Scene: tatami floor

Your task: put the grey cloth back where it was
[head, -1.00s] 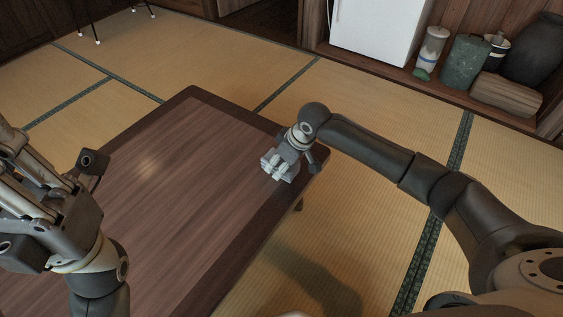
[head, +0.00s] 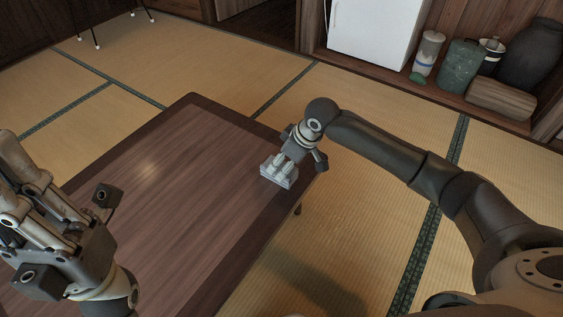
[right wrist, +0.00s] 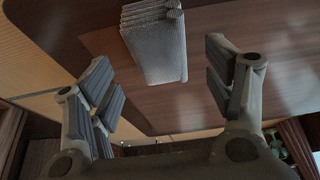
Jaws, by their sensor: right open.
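The grey cloth (head: 277,179), a folded light grey block, lies on the brown table (head: 165,190) near its right corner. It also shows in the right wrist view (right wrist: 157,48), beyond the fingertips, with its folded edges at the top. My right gripper (head: 288,164) is at the cloth in the head view and partly covers it. In the right wrist view its fingers (right wrist: 158,72) are spread wide, with nothing held between them. My left gripper (head: 18,185) is over the table's left side, cut off by the picture edge; its opening is unclear.
Most of the tabletop is bare. Tatami floor (head: 350,250) surrounds the table. A white cabinet (head: 370,35), a green canister (head: 460,65), a dark jar (head: 530,55) and a wooden block (head: 500,98) stand at the back right.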

